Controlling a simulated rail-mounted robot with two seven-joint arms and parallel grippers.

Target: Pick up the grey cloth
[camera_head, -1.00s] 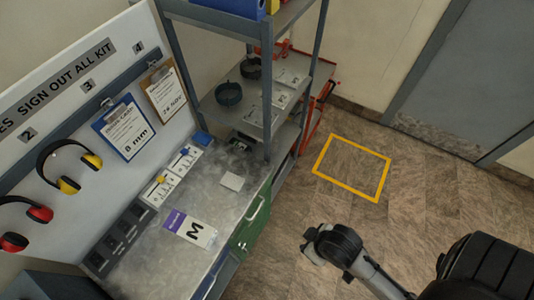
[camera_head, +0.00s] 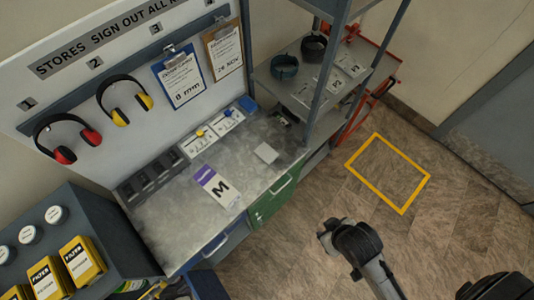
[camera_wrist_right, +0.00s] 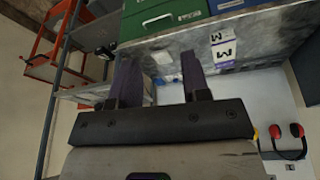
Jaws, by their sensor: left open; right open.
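The grey cloth (camera_head: 265,153) is a small, flat, pale square on the metal bench top (camera_head: 165,218), near its right end. A pale patch that may be the cloth (camera_wrist_right: 162,57) shows in the right wrist view, partly behind the fingers. Neither gripper touches the cloth.
A white M card (camera_head: 218,187) lies left of the cloth. Switch strips (camera_head: 212,130) line the bench's back. A shelf rack (camera_head: 328,65) stands at the right end, a green drawer (camera_head: 272,200) below the cloth. Floor inside the yellow square (camera_head: 388,173) is clear.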

